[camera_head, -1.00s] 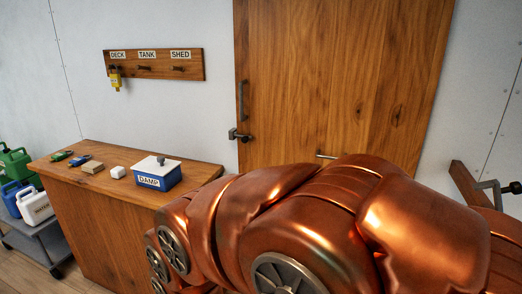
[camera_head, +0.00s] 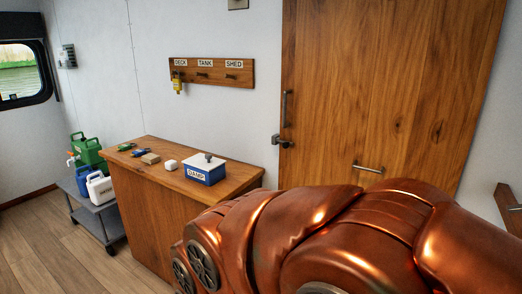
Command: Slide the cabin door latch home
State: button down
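The wooden cabin door (camera_head: 385,90) stands at the right of the head view and looks closed in its place. A dark latch (camera_head: 280,141) with a small knob sits at its left edge, at the wall. Whether its bolt is in or out is too small to tell. A vertical handle (camera_head: 285,109) is just above it, and a horizontal bar handle (camera_head: 368,168) is lower on the door. My copper arm fills the lower right and covers the bottom of the door. My gripper is not in view.
A wooden counter (camera_head: 165,201) stands left of the door with a blue-and-white DAMP box (camera_head: 205,169) and small items on it. A hook board (camera_head: 211,72) hangs above. A grey cart (camera_head: 98,221) holds jugs at left. Open floor (camera_head: 42,256) lies at lower left.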

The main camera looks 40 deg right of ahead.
aim_at(285, 145)
jog(key=z, duration=0.2)
jog(key=i, duration=0.85)
jog(key=z, duration=0.5)
